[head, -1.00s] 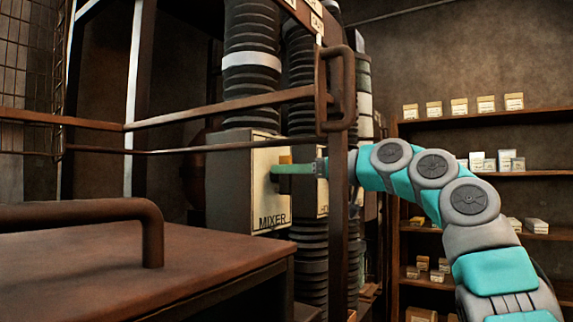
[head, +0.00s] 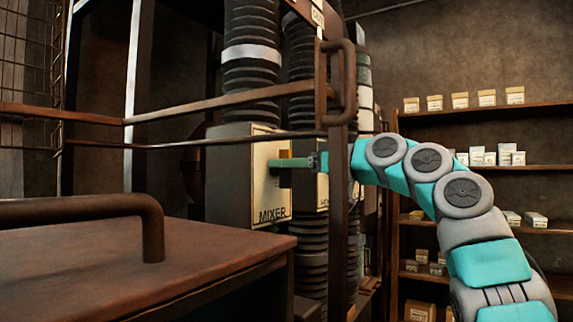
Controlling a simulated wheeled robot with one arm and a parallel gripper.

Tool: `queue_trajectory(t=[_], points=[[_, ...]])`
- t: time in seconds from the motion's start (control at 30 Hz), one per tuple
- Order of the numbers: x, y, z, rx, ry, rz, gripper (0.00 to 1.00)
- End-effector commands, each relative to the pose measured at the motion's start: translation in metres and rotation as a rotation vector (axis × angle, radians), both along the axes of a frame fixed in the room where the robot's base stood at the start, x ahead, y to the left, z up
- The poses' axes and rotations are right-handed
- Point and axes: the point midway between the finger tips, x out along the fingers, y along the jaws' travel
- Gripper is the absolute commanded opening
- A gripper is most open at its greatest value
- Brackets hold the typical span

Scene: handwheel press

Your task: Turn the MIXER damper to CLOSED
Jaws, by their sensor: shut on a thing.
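The MIXER damper box (head: 267,200) is a grey box with a cream front plate lettered MIXER at its lower edge, set between black ribbed ducts left of centre. The damper's lever (head: 286,162) is a small teal-green bar at the front plate, lying about level. My gripper (head: 290,165) reaches in from the right at the plate and is shut on the lever. Its fingers are small and partly merge with the lever. The far end of the arm passes behind a rusty upright. I cannot read a CLOSED mark.
A second labelled duct box (head: 322,190) stands just right of the MIXER box. A rusty frame with a handle (head: 348,82) and crossbars stands close in front. A brown bench (head: 130,260) fills the lower left. Shelves with small boxes (head: 487,98) line the right wall.

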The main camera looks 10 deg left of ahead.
Motion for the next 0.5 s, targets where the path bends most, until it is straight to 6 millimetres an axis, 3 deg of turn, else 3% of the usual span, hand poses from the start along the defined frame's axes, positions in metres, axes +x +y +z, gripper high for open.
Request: queue_trajectory(t=[0.5], points=[[0.0018,-0.0008,0.0010,0.054,0.141,0.000,0.00]])
